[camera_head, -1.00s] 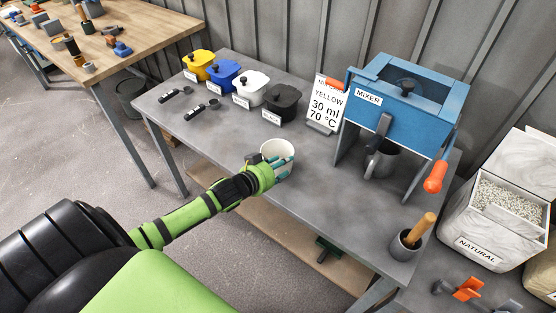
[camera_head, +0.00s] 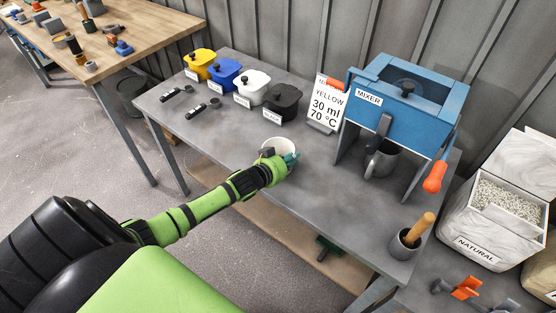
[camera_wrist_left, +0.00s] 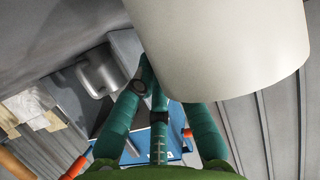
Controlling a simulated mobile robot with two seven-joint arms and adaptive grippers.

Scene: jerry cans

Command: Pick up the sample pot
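The sample pot is the white, open-topped cup (camera_head: 279,144) standing near the front edge of the grey table in the head view. In the left wrist view it is a large pale cylinder (camera_wrist_left: 225,45) at the upper right, close to the camera. My left gripper (camera_head: 289,160) is at the pot's near right side and hides its lower part. In the left wrist view its green fingers (camera_wrist_left: 160,105) are spread, with gaps between them. The pot overlaps the right finger's tip, so contact is unclear. My right gripper is not in view.
Yellow (camera_head: 200,64), blue (camera_head: 223,76), white (camera_head: 251,87) and black (camera_head: 283,102) lidded containers stand at the back. A sign (camera_head: 325,106) and the blue mixer (camera_head: 398,112) with a grey jug (camera_head: 381,160) are right of them. A mortar with pestle (camera_head: 408,241) stands at the right.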

